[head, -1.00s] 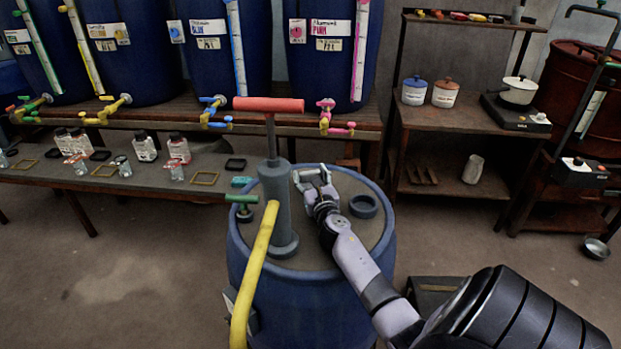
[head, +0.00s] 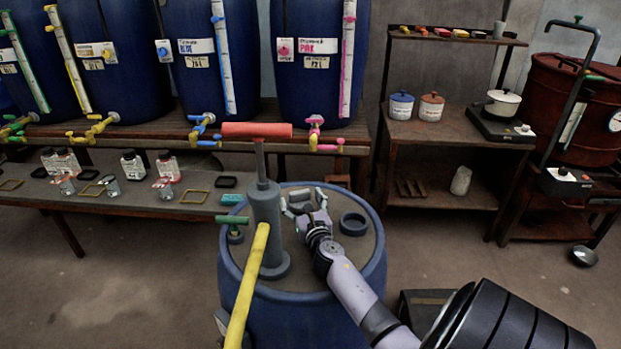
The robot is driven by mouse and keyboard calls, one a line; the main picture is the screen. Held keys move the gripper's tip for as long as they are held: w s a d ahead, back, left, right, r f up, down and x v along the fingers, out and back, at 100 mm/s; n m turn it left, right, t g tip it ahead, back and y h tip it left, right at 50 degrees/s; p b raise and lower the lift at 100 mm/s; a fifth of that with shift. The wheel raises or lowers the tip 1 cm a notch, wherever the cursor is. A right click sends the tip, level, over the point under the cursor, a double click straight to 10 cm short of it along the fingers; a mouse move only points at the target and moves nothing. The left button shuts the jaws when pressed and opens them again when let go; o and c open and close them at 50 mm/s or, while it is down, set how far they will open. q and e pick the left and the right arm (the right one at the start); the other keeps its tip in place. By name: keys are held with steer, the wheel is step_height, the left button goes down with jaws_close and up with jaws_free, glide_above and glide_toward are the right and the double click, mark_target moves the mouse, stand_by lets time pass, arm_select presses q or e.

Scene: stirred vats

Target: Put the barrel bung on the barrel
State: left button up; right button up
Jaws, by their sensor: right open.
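The blue barrel (head: 300,322) stands in front of me, with a grey top. A dark grey round ring-shaped piece (head: 353,224) sits on the right of the top; it may be the bung or a raised opening, I cannot tell which. My right gripper (head: 303,203) is open over the middle of the top, left of the ring-shaped piece and right of the pump. Whether anything lies between its fingers is unclear. My left gripper is not in view.
A grey hand pump (head: 267,225) with a red handle (head: 256,130) and yellow hose (head: 247,285) stands on the barrel's left, beside a green-handled fitting (head: 232,220). Behind are a low bench (head: 135,202) with bottles and large blue vats (head: 318,60). Floor is clear at left.

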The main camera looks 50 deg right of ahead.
steer(key=v, duration=0.8)
steer(key=shift+s, duration=0.25)
steer(key=shift+s+a+r, duration=0.15)
steer(key=shift+s+a, duration=0.15)
steer(key=shift+s, duration=0.25)
steer(key=shift+c, duration=0.5)
